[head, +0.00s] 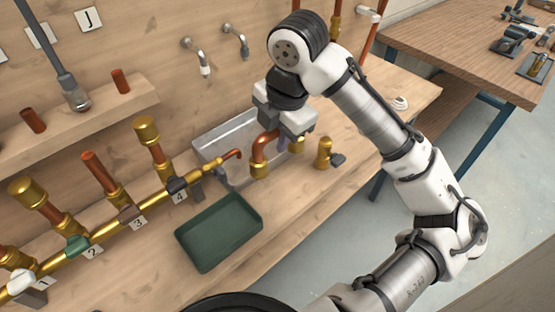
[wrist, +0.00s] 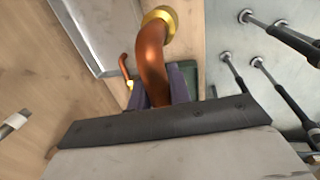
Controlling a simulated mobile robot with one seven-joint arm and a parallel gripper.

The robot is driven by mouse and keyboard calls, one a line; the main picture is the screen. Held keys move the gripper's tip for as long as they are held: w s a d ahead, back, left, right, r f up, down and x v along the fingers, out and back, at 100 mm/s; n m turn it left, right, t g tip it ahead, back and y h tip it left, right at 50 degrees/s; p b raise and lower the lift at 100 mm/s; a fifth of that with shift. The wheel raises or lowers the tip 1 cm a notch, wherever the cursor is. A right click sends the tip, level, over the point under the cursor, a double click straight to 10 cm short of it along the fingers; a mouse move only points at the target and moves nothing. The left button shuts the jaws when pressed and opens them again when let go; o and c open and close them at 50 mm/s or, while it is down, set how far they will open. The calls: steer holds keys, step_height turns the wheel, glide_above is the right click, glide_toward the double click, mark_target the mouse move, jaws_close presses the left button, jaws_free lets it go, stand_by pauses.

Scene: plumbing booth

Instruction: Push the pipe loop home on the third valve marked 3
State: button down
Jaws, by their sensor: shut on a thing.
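The pipe loop (head: 262,145) is a bent copper pipe with brass ends. My gripper (head: 283,142) is shut on it and holds it above the bench, right of the manifold. In the wrist view the loop (wrist: 152,60) runs between the two dark fingers (wrist: 163,90), with one brass end (wrist: 160,17) beyond them. The third valve (head: 131,212) has a brown handle and a tag marked 3 (head: 138,222). A bare copper stub (head: 96,163) rises from the brass fitting beside it. The loop is well apart from this valve.
Valves with white, green (head: 78,245) and black (head: 177,185) handles share the brass manifold. Brass-capped pipes (head: 147,130) stand up from it. A green tray (head: 221,232) lies in front. A metal sink (head: 212,150) is behind the loop. A brass fitting (head: 324,152) stands to the right.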

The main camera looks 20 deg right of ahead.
step_height(320, 180, up, 6)
steer(key=shift+f, duration=0.15)
steer(key=shift+r+p, duration=2.2)
steer(key=shift+p, duration=0.2)
steer(key=shift+f, duration=0.1)
